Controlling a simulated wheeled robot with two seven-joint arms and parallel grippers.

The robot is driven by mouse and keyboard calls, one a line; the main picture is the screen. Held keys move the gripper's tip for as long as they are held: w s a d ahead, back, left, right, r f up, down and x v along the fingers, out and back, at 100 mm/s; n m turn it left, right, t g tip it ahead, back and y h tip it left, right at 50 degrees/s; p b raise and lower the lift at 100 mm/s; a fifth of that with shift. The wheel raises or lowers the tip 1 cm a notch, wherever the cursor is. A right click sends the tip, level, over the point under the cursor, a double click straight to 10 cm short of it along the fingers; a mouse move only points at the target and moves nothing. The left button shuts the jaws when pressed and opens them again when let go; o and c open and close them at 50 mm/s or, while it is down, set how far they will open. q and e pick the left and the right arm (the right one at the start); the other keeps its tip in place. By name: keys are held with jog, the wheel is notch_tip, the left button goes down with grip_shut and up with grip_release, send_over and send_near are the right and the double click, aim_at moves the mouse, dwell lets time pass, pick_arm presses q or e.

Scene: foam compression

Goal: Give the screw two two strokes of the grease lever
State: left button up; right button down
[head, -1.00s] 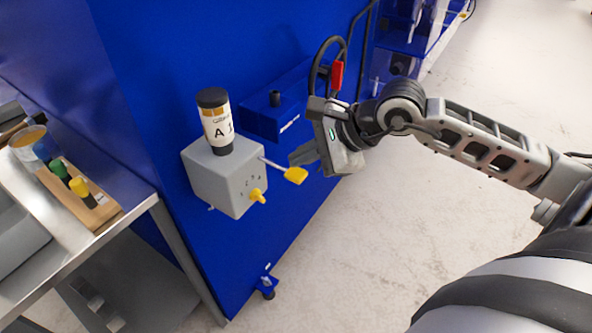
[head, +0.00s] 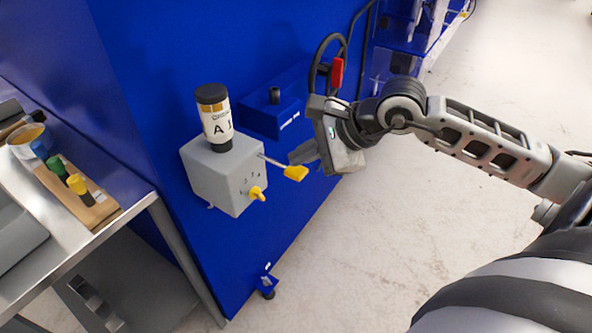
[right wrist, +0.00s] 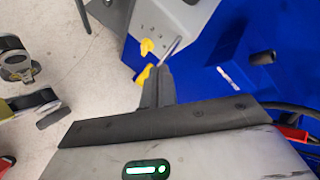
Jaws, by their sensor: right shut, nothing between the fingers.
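The grey grease box (head: 217,178) is fixed to the blue machine wall, with a cartridge (head: 215,117) marked "A 1" upright on top. A yellow selector knob (head: 257,193) sits on its front face among small marks. The grease lever is a thin metal rod with a yellow paddle end (head: 295,173), sticking out to the right. My right gripper (head: 297,157) is shut and empty, its fingertips just above the paddle. In the right wrist view its fingers (right wrist: 157,88) partly cover the yellow lever end (right wrist: 145,74); I cannot tell whether they touch. My left gripper is not in view.
A blue box with a black knob (head: 275,97) is on the wall behind the lever. A handwheel with a red handle (head: 337,73) is close behind my right wrist. A metal table (head: 115,228) with a wooden rack (head: 104,208) stands at left. Floor at right is clear.

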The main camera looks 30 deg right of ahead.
aim_at(298, 170)
jog(key=shift+f, duration=0.2)
jog(key=shift+f, duration=0.1)
dwell(0.4)
jog(key=shift+f+b, duration=0.65)
jog(key=shift+b, duration=0.3)
jog(key=shift+f+b, duration=0.25)
jog(key=shift+b, duration=0.05)
dwell(0.4)
jog(key=shift+f+b, duration=0.35)
dwell(0.9)
